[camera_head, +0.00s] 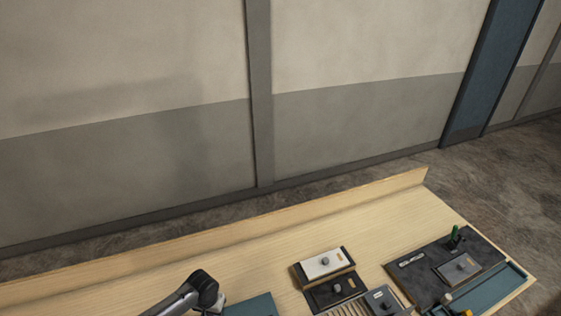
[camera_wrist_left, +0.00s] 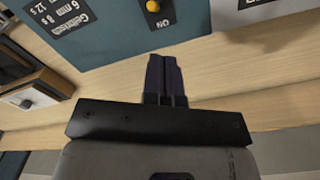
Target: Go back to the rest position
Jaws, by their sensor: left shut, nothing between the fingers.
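My left gripper (camera_wrist_left: 162,60) shows in the left wrist view with its two dark fingers together and nothing between them. It is above the pale wooden bench (camera_wrist_left: 210,75), next to a teal console panel (camera_wrist_left: 110,35) with a yellow button (camera_wrist_left: 153,6) and a dark label plate. The fingertips appear apart from the panel, though the exact gap is hard to judge. In the head view my left arm comes in at the bottom edge, beside the teal panel (camera_head: 252,307); its fingers are not clearly visible there. My right gripper is in neither view.
A white-topped box with a knob (camera_head: 322,263) and a dark box (camera_head: 330,290) stand mid-bench. A dark board (camera_head: 425,285) with a grey box and green item lies at the right, beside a teal tray (camera_head: 500,287). The bench's back strip (camera_head: 300,216) is clear.

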